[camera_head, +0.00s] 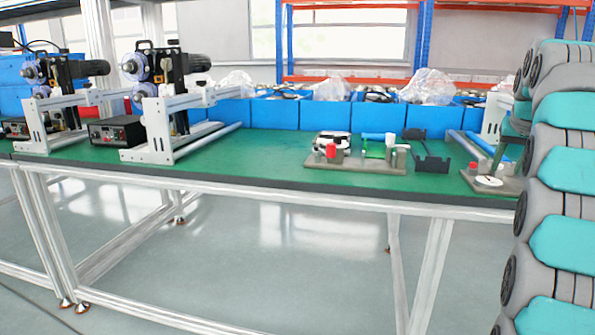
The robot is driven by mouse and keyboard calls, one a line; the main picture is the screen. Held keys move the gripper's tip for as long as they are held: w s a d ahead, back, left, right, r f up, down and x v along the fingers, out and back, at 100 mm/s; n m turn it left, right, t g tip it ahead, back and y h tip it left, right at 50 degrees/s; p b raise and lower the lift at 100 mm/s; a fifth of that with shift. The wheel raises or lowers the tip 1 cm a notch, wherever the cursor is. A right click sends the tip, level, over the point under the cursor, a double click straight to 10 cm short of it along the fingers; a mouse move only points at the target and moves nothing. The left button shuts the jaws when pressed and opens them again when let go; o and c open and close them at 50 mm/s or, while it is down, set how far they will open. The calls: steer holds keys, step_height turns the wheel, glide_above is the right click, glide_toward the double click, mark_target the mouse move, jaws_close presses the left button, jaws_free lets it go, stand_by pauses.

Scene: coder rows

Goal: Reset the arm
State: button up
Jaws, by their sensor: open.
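My arm (572,190), in grey and teal segments, stands upright along the right edge of the head view and is cut off by the picture's edges. It hides the right end of the scene. I cannot make out my gripper or its fingers.
A workbench with a green top (255,155) crosses the view. Two coder machines (160,90) (60,85) stand on the left. Fixtures (355,155) lie at the right of the bench, one close beside my arm. Blue bins (275,114) line the back. The floor in front is clear.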

steer(key=s+a+f+n+g+y, duration=0.1)
steer(key=s+a+f, duration=0.35)
steer(key=a, duration=0.35)
steer(key=s+a+f+n+g+y, duration=0.1)
steer(key=s+a+f, duration=0.35)
steer(key=a, duration=0.35)
steer(key=s+a+f+n+g+y, duration=0.1)
steer(key=s+a+f+g, duration=0.1)
steer(key=s+a+f, duration=0.45)
steer(key=s+a+f+n+g, duration=0.1)
steer(key=s+a+f, duration=0.3)
steer(key=s, duration=0.4)
steer(key=s+a+f+g, duration=0.1)
steer(key=s+a+f, duration=0.3)
steer(key=s, duration=0.5)
steer(key=s+a+f+n+g, duration=0.1)
steer(key=s+a+f, duration=0.4)
steer(key=s, duration=0.3)
steer(key=shift+s+f+n+g, duration=0.3)
steer(key=shift+f, duration=0.15)
